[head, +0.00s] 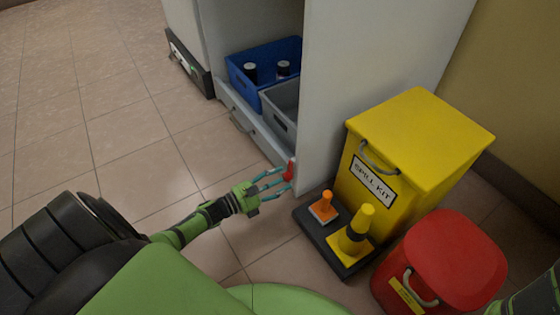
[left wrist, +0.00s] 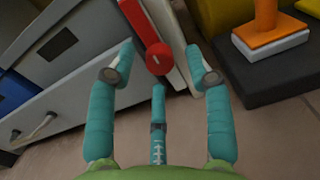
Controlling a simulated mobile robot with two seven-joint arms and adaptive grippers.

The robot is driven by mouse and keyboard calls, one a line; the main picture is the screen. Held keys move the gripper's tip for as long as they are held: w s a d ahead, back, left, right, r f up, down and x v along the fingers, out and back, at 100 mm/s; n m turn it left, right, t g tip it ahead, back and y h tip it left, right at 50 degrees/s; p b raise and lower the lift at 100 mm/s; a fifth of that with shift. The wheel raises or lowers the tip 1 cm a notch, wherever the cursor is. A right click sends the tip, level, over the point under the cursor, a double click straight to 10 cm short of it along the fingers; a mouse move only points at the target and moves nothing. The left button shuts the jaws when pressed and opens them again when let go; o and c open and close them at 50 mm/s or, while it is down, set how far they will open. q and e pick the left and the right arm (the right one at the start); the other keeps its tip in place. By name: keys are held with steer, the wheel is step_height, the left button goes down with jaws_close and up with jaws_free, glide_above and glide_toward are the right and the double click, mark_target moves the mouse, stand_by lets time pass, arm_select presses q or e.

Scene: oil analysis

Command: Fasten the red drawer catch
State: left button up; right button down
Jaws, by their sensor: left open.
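The red drawer catch (head: 289,170) is a small lever at the right end of the low pale drawer (head: 255,133), by the cabinet's side panel. In the left wrist view the catch (left wrist: 145,30) has a round end and an arm running up and left. My left gripper (head: 278,181) is open, its teal fingers spread around the catch's round end. I cannot tell whether any finger touches it. Whether the drawer is fully closed is unclear. Only a piece of my right arm shows, at the lower right; its gripper is out of view.
A blue crate (head: 249,88) with two dark-topped containers and a grey crate (head: 268,98) sit inside the cabinet. Right of the catch stand a black tray (head: 325,249) with orange and yellow items, a yellow spill-kit bin (head: 425,130) and a red bin (head: 450,255). The left floor is clear.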

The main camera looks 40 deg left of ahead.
arm_select(q)
steer(key=shift+w+d, duration=0.15)
steer(key=shift+w, duration=0.25)
jaws_close()
